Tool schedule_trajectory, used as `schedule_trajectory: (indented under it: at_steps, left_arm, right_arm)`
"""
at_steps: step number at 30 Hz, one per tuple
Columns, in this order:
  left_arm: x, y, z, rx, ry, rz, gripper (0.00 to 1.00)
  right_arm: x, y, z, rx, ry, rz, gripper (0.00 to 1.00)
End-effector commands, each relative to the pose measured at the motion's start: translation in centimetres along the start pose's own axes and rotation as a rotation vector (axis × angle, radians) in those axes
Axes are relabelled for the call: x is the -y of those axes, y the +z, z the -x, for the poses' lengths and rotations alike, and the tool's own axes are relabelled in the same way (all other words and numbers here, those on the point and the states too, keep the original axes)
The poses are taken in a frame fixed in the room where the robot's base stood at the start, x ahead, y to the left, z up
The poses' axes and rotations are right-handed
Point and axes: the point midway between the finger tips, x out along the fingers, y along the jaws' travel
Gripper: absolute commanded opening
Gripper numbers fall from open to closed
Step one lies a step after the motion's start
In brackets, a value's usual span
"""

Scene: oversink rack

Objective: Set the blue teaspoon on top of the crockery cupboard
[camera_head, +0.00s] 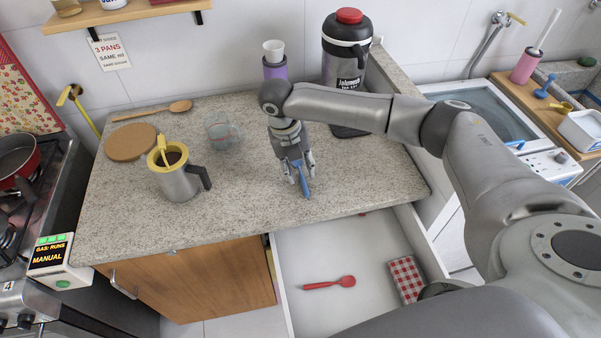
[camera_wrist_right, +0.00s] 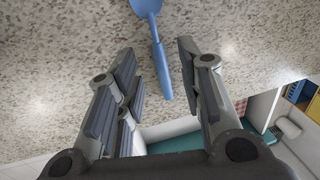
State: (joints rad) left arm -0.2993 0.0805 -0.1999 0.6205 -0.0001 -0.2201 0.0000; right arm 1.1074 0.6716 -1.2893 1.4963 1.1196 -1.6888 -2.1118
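The blue teaspoon (camera_head: 306,187) is at the speckled countertop (camera_head: 245,215), near its front edge. My right gripper (camera_head: 298,177) is low over the counter at the spoon. In the right wrist view the spoon (camera_wrist_right: 159,55) runs between the two fingers (camera_wrist_right: 158,85), with a gap on both sides, so the gripper is open around its handle. The bowl end is cut off by the top of that view. A wooden cupboard front (camera_head: 195,280) is under the counter; I cannot tell whether it is the crockery cupboard. My left gripper is not in view.
An open drawer (camera_head: 385,248) below the counter holds a red spoon (camera_head: 330,283) and a checked cloth (camera_head: 407,278). A steel mug (camera_head: 180,183), a glass (camera_head: 222,132), a wooden spoon (camera_head: 150,111) and a large flask (camera_head: 345,55) stand or lie farther back.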

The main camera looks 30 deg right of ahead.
Motion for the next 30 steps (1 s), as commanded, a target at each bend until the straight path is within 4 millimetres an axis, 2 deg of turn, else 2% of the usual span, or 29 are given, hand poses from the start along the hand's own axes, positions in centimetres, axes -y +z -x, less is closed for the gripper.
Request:
schedule_trajectory:
  at_steps: [6, 13, 19, 30]
  left_arm:
    - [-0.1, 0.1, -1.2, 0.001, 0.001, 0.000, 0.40]
    - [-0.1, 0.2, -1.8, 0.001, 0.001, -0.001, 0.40]
    - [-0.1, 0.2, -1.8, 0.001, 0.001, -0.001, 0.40]
    - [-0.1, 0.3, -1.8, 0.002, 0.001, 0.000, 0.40]
  right_arm:
    - [-0.1, 0.2, 4.8, 0.006, 0.002, -0.001, 0.35]
    - [-0.1, 0.1, 8.6, 0.003, 0.002, -0.001, 0.35]
    - [0.0, 0.1, 9.7, 0.002, 0.001, -0.002, 0.35]
    - [0.0, 0.1, 9.7, 0.001, 0.000, -0.002, 0.35]
